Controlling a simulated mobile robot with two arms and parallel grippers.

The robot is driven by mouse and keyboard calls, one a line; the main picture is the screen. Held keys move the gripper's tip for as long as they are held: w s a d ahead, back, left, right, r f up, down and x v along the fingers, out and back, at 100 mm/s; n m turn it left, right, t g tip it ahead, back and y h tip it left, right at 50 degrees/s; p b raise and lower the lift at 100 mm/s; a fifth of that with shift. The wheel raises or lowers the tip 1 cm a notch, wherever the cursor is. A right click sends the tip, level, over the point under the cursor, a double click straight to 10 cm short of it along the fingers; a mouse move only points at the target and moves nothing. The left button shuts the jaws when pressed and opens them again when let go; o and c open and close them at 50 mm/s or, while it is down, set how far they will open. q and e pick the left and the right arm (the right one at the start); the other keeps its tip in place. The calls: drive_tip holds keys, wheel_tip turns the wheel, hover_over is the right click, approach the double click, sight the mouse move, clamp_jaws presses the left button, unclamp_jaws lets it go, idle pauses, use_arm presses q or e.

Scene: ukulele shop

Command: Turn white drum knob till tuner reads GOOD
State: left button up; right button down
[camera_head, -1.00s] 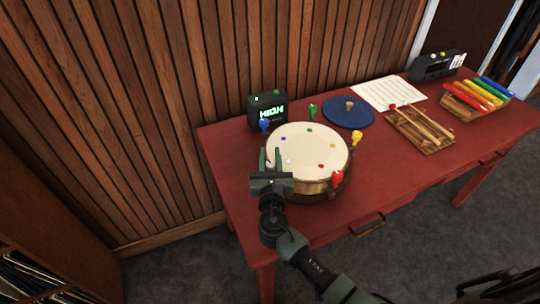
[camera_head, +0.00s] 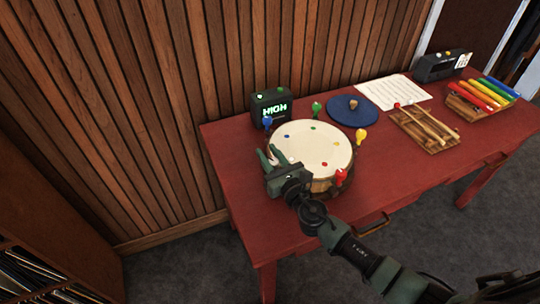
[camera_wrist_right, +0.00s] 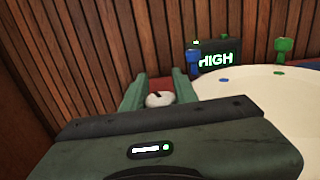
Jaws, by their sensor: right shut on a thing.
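The drum (camera_head: 311,146) stands on the red table, with a pale head marked by coloured dots and coloured knobs around its rim. The black tuner (camera_head: 271,106) behind the drum reads HIGH in green, also legible in the right wrist view (camera_wrist_right: 216,60). My left gripper is not in view.
A blue knob (camera_head: 267,122), green knob (camera_head: 317,108), yellow knob (camera_head: 361,135) and red knob (camera_head: 341,177) stand around the drum. A blue disc (camera_head: 345,113), paper sheet (camera_head: 394,91), mallets on a board (camera_head: 425,128) and a xylophone (camera_head: 483,95) lie to the right.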

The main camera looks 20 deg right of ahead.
sight(276, 165)
drive_tip(key=shift+a+n+y, duration=0.1)
drive_tip(key=shift+n+y, duration=0.3)
drive_tip(key=shift+y, duration=0.4)
drive_tip(key=c, duration=1.1)
unclamp_jaws()
drive_tip(key=shift+s, duration=0.15)
drive_tip(key=b+v, duration=0.1)
drive_tip(key=v, duration=0.5)
drive_tip(key=shift+s, duration=0.15)
drive_tip(key=shift+s+d+r, duration=0.1)
drive_tip(key=shift+s+d, duration=0.15)
drive_tip(key=shift+s, duration=0.4)
